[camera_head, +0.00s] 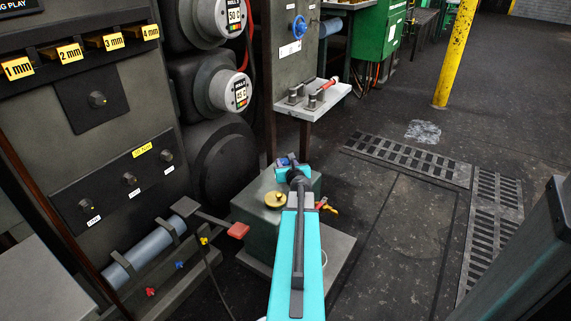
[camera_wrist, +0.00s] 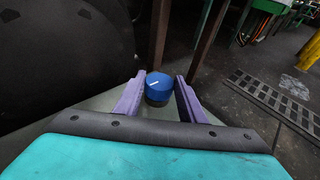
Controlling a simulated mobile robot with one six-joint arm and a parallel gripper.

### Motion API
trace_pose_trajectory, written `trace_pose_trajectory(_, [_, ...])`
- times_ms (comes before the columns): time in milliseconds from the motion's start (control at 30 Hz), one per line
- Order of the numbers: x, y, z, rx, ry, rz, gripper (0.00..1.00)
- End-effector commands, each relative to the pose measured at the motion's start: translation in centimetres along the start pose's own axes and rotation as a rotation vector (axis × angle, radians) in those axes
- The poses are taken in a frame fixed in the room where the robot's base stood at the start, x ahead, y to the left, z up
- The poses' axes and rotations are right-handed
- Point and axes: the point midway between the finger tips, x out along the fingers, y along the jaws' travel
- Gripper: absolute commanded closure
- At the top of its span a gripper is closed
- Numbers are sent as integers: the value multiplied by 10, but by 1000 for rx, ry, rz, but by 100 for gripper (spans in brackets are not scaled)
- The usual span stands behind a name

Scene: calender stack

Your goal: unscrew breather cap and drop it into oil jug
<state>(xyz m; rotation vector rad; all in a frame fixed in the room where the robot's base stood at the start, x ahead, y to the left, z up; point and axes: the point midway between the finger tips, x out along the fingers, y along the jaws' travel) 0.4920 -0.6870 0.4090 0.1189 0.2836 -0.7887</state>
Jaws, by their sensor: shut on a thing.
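A blue round cap (camera_wrist: 159,86) with a white line on its top sits between the two purple fingers of my gripper (camera_wrist: 158,97) in the wrist view. My gripper (camera_head: 286,164) is shut on it over the back of a grey-green box (camera_head: 258,232). Whether the cap still touches the box is hidden by my gripper and arm. A brass round cap (camera_head: 275,200) lies on the box's top, left of my arm. I cannot make out the oil jug; a bit of white rim shows just right of my turquoise arm, mostly hidden.
A red-ended lever (camera_head: 238,230) sticks out left of the box. A grey shelf (camera_head: 312,100) with tools stands behind. Floor gratings (camera_head: 408,157) and open floor lie right, with a yellow post (camera_head: 453,62) beyond.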

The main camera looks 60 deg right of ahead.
Motion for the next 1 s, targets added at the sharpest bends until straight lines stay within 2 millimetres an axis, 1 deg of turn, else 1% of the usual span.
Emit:
trace_pose_trajectory(33, [0,0,0,0,0,1,74])
trace_pose_trajectory(100, [0,0,0,0,0,1,83])
trace_pose_trajectory(133, [0,0,0,0,0,1,84])
trace_pose_trajectory(167, [0,0,0,0,0,2,87])
trace_pose_trajectory(367, [1,-1,-2,-9,1,36,87])
trace_pose_trajectory(700, [2,-4,-1,-49,0,164,87])
trace_pose_trajectory(1000, [1,-1,0,-56,0,188,87])
